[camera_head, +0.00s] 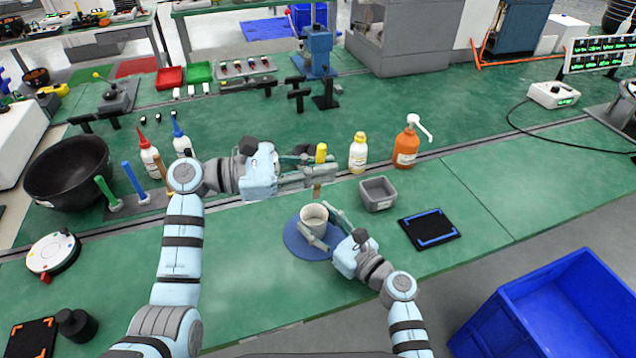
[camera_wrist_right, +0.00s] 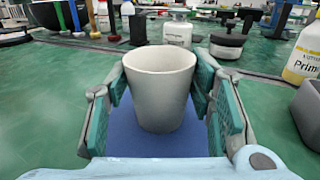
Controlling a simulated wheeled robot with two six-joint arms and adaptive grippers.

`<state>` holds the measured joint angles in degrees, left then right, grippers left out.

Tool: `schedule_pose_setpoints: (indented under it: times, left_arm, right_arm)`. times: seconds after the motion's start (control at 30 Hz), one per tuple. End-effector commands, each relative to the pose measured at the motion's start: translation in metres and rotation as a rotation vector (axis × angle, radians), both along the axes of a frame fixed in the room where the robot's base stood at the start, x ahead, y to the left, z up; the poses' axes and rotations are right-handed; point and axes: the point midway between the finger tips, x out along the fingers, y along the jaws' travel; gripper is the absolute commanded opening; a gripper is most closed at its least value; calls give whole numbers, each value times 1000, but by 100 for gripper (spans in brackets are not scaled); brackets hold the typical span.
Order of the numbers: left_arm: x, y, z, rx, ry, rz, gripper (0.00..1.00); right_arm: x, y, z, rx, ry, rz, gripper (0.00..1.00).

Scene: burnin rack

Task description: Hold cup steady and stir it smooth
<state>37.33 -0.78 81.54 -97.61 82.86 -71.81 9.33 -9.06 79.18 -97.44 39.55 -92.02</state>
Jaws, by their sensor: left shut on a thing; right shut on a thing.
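A pale grey cup (camera_head: 314,216) stands upright on a round blue mat (camera_head: 292,240); the cup (camera_wrist_right: 160,90) fills the middle of the right wrist view. My right gripper (camera_head: 322,228) is shut on the cup, one finger on each side. My left gripper (camera_head: 318,172) is shut on a stirrer (camera_head: 320,153) with a yellow top and a brown lower part. The stirrer points down and its lower end appears just above the cup's far rim. No stirrer shows inside the cup in the wrist view, and the cup's inner bottom is hidden.
A yellow-capped bottle (camera_head: 358,153) and an orange pump bottle (camera_head: 406,145) stand behind. A large black bowl (camera_head: 68,172) is at left.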

Motion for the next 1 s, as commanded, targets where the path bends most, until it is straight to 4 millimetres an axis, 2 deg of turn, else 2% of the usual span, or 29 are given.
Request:
schedule_pose_setpoints:
  times: [0.03,0.07,0.2,0.57,0.67,1.0]
  left_arm:
    - [0,0,0,0,0,0,0]
    - [0,0,0,0,0,0,0]
    - [0,0,0,0,0,0,0]
    - [0,0,0,0,0,0,0]
    - [0,0,0,0,0,0,0]
    - [0,0,0,0,0,0,0]
  right_arm:
    - [0,0,0,-1,1,0,22]
    - [0,0,0,-1,1,0,50]
    - [0,0,0,0,0,0,72]
    - [-3,-3,-1,-1,1,-1,72]
    - [-14,-13,-1,-3,0,-1,72]
    - [-80,-70,-1,-4,2,0,72]
